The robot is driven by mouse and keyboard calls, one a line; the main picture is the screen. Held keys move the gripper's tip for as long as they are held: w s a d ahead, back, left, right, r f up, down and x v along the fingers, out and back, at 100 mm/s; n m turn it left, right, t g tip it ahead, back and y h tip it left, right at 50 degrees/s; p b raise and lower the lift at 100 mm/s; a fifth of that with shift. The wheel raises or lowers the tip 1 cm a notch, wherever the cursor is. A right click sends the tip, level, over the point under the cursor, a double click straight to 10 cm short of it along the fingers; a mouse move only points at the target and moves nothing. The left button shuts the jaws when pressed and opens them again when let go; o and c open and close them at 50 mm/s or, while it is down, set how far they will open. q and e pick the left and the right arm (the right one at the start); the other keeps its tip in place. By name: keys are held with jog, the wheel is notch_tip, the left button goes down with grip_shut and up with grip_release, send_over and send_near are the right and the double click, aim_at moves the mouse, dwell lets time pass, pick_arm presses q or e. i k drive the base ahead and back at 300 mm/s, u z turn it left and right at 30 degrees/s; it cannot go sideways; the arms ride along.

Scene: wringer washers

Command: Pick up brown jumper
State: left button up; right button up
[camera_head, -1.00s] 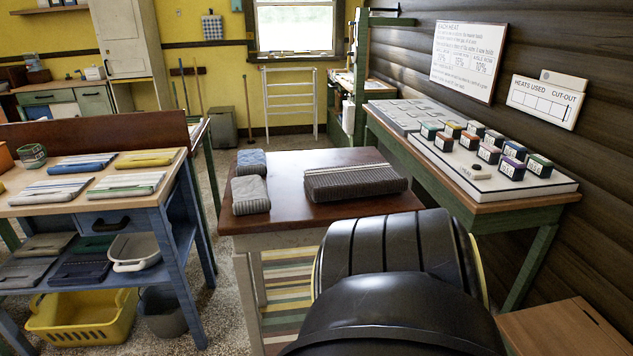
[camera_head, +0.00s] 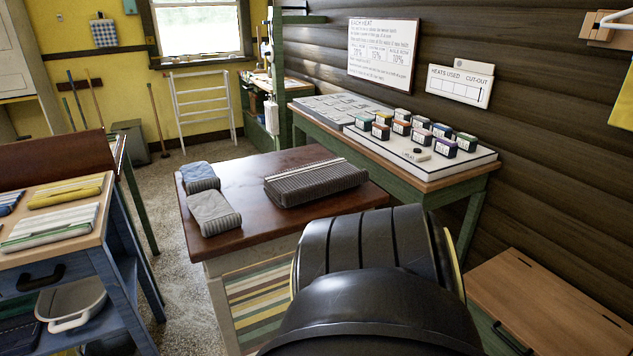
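A large folded knit garment (camera_head: 316,182), grey-brown with a pale stripe along it, lies flat on the dark brown table (camera_head: 262,217) in the middle. It is the likeliest brown jumper, though its colour looks more grey than brown. Two smaller folded knits lie to its left: a blue one (camera_head: 199,177) and a grey one (camera_head: 214,213). A big black rounded part of my own arm fills the bottom centre, in front of the table. Neither gripper shows in the head view, and nothing is seen touching the garment.
A green bench (camera_head: 440,188) along the right wall holds a white board of small coloured blocks (camera_head: 422,149). A wooden chest (camera_head: 553,297) stands at lower right. A blue workbench (camera_head: 100,259) with folded cloths stands at left. Bare floor shows between it and the table.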

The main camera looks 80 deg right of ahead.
aim_at(291, 187)
jog(key=z, duration=1.85)
